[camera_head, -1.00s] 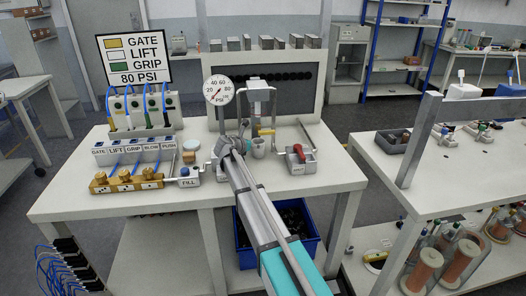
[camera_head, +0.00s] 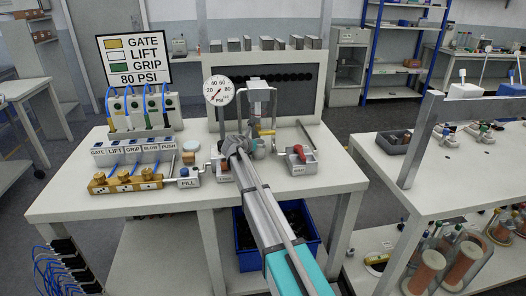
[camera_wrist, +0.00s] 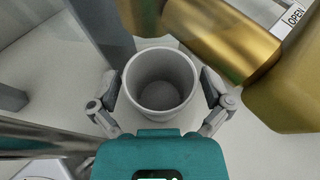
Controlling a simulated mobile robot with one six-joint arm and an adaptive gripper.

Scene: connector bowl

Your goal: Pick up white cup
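The white cup (camera_wrist: 160,80) looks pale grey and empty in the wrist view, with its open mouth toward the camera. My gripper (camera_wrist: 160,90) is open, with one finger on each side of the cup. A narrow gap shows between each finger and the cup wall. In the head view my gripper (camera_head: 238,146) is over the workbench, below the metal stand. The cup there (camera_head: 260,152) is mostly hidden behind my gripper.
A thick brass cylinder (camera_wrist: 220,35) lies close to the cup's upper right. A blue bin (camera_head: 250,262) is below the bench.

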